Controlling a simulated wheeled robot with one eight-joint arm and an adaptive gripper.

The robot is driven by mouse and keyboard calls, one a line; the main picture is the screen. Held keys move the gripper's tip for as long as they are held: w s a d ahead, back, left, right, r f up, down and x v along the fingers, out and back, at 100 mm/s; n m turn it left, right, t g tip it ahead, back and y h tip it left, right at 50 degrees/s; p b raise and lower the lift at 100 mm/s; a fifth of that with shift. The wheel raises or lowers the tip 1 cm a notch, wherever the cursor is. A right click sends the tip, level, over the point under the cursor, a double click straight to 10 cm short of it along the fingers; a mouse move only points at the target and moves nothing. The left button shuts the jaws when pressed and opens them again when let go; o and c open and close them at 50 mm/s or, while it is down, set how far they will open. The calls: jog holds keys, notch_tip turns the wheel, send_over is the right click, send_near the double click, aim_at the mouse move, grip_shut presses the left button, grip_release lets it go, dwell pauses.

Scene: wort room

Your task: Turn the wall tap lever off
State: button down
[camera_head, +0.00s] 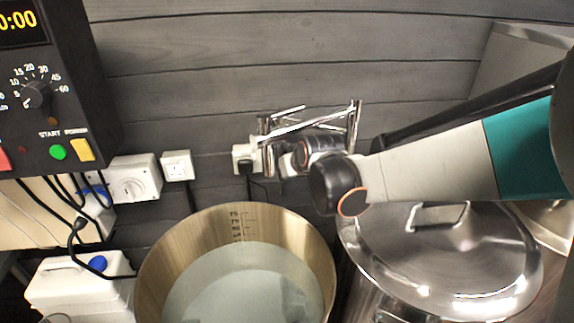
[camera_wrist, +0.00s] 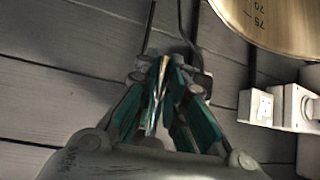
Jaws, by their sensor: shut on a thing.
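In the wrist view my gripper (camera_wrist: 165,68), with teal-sided fingers, is closed on a thin shiny strip, the tap lever (camera_wrist: 156,92), which runs up between the fingers. The rest of the tap is mostly hidden behind the gripper in the wrist view.
An open kettle (camera_head: 150,262) of pale liquid stands below the tap. A lidded steel pot (camera_head: 470,265) stands to its right, under my arm. Wall sockets (camera_head: 177,166), a control box (camera_head: 60,110) and a white canister (camera_head: 75,285) are at left. Bare wall lies above the tap.

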dwell(0.4)
jog(key=c, duration=1.6)
grip_release()
jog(key=shift+c, duration=0.2)
